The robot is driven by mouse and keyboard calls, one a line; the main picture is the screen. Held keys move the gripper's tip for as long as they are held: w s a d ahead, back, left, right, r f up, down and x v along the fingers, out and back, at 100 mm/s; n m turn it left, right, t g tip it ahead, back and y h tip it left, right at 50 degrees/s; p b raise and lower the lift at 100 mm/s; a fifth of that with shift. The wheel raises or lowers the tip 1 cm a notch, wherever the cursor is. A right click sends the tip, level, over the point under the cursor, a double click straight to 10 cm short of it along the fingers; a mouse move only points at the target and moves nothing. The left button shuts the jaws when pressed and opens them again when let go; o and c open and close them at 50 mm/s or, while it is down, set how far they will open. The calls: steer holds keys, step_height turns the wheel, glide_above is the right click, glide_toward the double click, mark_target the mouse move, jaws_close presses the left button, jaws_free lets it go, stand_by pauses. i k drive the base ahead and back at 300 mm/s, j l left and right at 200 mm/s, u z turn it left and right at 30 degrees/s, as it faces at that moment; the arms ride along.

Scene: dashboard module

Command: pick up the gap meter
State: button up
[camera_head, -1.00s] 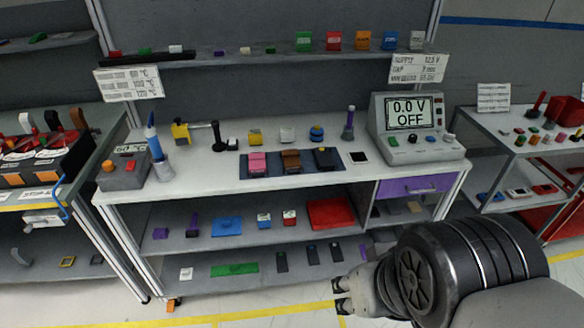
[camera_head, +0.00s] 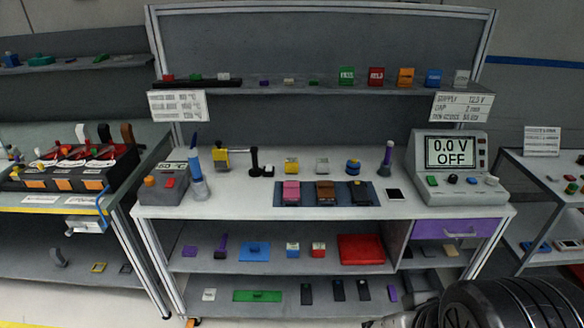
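I cannot tell which item is the gap meter; none carries a readable name for it. Small candidates stand along the back of the white bench top (camera_head: 240,206): a yellow block (camera_head: 291,166), a pale grey block (camera_head: 322,166) and a blue round piece (camera_head: 353,167). A flat black-faced device with a white edge (camera_head: 396,194) lies at the right of the dark mat. My gripper (camera_head: 378,323) is barely in view at the bottom edge, well in front of and below the bench top; its fingers are mostly cut off.
A supply unit reading "0.0 V OFF" (camera_head: 451,168) stands at the right end. A dark blue mat (camera_head: 370,188) holds pink, brown and black modules. A yellow-and-black stand (camera_head: 238,158) is at back left. Lower shelves hold a red tray (camera_head: 361,249) and several small parts.

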mark_target(291, 164)
steer(key=i+j+u, duration=0.25)
steer(key=i, duration=0.6)
steer(key=i+u, duration=0.3)
steer(key=i, duration=0.5)
